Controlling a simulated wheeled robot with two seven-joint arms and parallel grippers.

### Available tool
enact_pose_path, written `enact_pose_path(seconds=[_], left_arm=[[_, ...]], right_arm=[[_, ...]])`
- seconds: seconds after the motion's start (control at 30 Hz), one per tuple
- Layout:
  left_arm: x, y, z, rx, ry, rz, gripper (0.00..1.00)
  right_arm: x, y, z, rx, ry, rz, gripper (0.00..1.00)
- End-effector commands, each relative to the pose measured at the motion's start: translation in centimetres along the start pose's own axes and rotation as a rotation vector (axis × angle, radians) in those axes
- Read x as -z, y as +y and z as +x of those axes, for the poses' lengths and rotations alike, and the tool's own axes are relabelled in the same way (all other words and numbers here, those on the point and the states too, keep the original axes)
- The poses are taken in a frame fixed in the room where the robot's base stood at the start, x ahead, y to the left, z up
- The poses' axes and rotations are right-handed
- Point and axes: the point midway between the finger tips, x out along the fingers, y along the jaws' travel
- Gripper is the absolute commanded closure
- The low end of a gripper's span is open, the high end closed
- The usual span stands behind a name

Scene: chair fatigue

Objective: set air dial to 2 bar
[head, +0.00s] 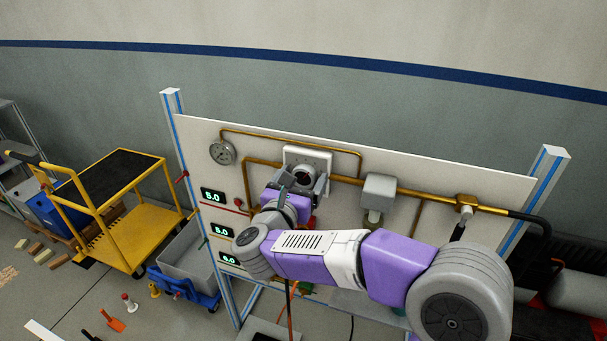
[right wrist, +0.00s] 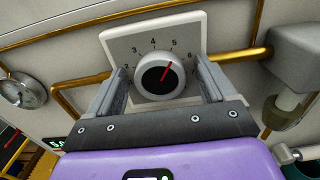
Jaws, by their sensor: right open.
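The air dial (right wrist: 150,88) is a round grey knob with a dark face on a white square plate (right wrist: 115,42), numbered around its rim. Its red pointer aims up and right, close to the 5. In the head view the plate (head: 318,155) shows on the panel, with the knob partly hidden by my right gripper (head: 303,182). In the right wrist view my right gripper (right wrist: 162,76) is open, with one finger on each side of the knob; I cannot tell if they touch it. My left gripper is not in view.
The white panel (head: 450,205) carries brass pipes, a round gauge (head: 222,152), a grey box (head: 379,189) and several green displays; the top display (head: 213,195) reads 5.0. A yellow cart (head: 150,235) and a grey bin (head: 186,256) stand left.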

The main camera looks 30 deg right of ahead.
Motion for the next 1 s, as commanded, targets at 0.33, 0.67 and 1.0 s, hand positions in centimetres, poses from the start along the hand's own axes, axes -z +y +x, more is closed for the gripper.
enact_pose_path(seconds=[0.33,0.67,1.0], left_arm=[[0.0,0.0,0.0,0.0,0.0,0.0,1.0],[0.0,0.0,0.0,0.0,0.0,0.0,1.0],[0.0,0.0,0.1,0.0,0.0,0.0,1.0]], right_arm=[[0.1,0.0,1.6,-0.002,0.0,-0.003,0.16],[0.0,0.0,1.6,-0.002,0.0,-0.003,0.5],[0.1,0.0,1.6,-0.001,-0.001,-0.016,0.68]])
